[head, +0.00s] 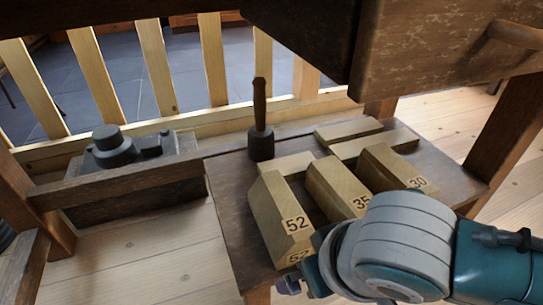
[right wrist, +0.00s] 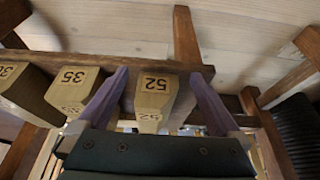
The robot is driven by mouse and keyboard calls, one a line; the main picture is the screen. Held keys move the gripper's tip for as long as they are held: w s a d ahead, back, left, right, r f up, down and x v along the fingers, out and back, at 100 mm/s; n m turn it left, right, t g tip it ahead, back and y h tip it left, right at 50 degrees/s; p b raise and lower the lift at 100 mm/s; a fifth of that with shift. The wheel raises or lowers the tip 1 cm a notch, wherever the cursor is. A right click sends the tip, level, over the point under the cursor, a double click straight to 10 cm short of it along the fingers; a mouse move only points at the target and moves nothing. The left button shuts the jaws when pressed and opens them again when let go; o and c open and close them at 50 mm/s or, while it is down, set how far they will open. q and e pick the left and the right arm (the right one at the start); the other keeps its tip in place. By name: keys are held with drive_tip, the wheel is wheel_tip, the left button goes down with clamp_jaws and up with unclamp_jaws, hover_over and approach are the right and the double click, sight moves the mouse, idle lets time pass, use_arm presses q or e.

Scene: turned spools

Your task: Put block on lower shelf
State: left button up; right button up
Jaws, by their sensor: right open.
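A wooden block marked 52 (head: 278,212) lies on the dark lower shelf (head: 228,195) of a wooden table. It also shows in the right wrist view (right wrist: 153,95). My right gripper (right wrist: 159,76) is open, with one purple finger on each side of block 52. I cannot tell whether the fingers touch it. In the head view, my right arm hides most of the gripper at the front end of the block. My left gripper is not in view.
Blocks marked 35 (head: 338,190) and 30 (head: 392,168) lie beside block 52, with plain wooden pieces (head: 348,131) behind them. A dark mallet (head: 260,143) stands at the shelf's back. A drawer (head: 440,45) overhangs. A black object (head: 112,148) sits on a box at left.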

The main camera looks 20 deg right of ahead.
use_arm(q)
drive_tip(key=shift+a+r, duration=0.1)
use_arm(e)
drive_tip(key=s+d+r+n, duration=0.1)
drive_tip(key=s+d+r, duration=0.4)
drive_tip(key=s+r, duration=0.5)
drive_tip(key=s, duration=0.2)
drive_tip(key=shift+s+n+g, duration=0.3)
drive_tip(key=shift+s+g, duration=0.05)
drive_tip(key=shift+g, duration=0.05)
drive_tip(key=shift+a, duration=0.1)
